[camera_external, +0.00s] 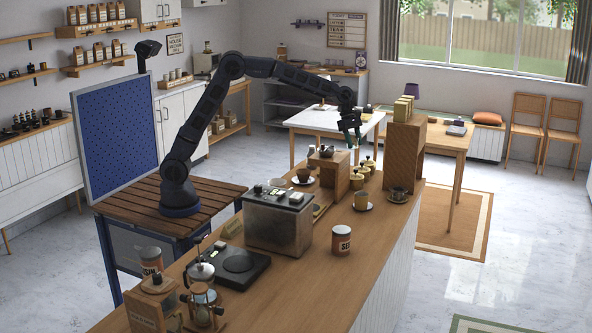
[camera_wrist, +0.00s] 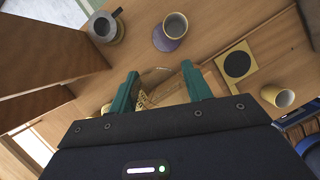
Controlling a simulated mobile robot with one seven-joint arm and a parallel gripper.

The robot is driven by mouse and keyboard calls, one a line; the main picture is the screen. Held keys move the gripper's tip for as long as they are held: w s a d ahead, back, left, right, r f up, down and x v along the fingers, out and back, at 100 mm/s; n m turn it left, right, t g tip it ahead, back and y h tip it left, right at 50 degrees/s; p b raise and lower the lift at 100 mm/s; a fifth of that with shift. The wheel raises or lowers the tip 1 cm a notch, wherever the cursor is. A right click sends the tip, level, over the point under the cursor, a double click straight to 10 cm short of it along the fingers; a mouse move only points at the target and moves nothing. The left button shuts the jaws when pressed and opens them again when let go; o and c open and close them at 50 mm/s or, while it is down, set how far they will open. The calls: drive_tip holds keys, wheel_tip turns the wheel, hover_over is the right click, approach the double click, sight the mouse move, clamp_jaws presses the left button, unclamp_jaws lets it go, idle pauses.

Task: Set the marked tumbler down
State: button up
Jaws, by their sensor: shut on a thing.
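My gripper (camera_wrist: 160,88) has its two teal fingers on either side of a see-through, round-rimmed thing, apparently the tumbler (camera_wrist: 155,73). It shows faintly against the wood, with a pale yellowish mark (camera_wrist: 142,101) low on its left. In the external view my gripper (camera_external: 354,140) is above the far part of the wooden counter (camera_external: 300,290), over the gap between a wooden box (camera_external: 336,177) and a taller wooden block (camera_external: 404,150). The tumbler is too small to make out there. A square yellow coaster with a black disc (camera_wrist: 237,64) lies right of the fingers in the wrist view.
A cup on a purple saucer (camera_wrist: 172,45), a grey jug (camera_wrist: 104,27) and a yellow cup (camera_wrist: 278,96) stand near my fingers. A metal machine (camera_external: 278,222), a labelled can (camera_external: 341,240) and a black scale (camera_external: 230,268) occupy the nearer counter. The counter's front right is bare.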

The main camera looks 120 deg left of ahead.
drive_tip(key=s+a+n+y, duration=0.2)
drive_tip(key=s+a+n, duration=0.3)
drive_tip(key=s+a, duration=1.6)
drive_tip(key=shift+t, duration=0.3)
drive_tip(key=a+f, duration=0.1)
drive_tip(key=f, duration=0.5)
drive_tip(key=w+f, duration=0.1)
drive_tip(key=f, duration=0.6)
drive_tip(key=a+f, duration=0.1)
drive_tip(key=f, duration=0.5)
drive_tip(key=shift+w+a+f, duration=0.2)
drive_tip(key=shift+a+f, duration=0.05)
drive_tip(key=shift+a, duration=0.05)
drive_tip(key=shift+f, duration=2.65)
drive_tip(key=shift+f, duration=0.1)
drive_tip(key=o, duration=0.7)
drive_tip(key=v, duration=1.2)
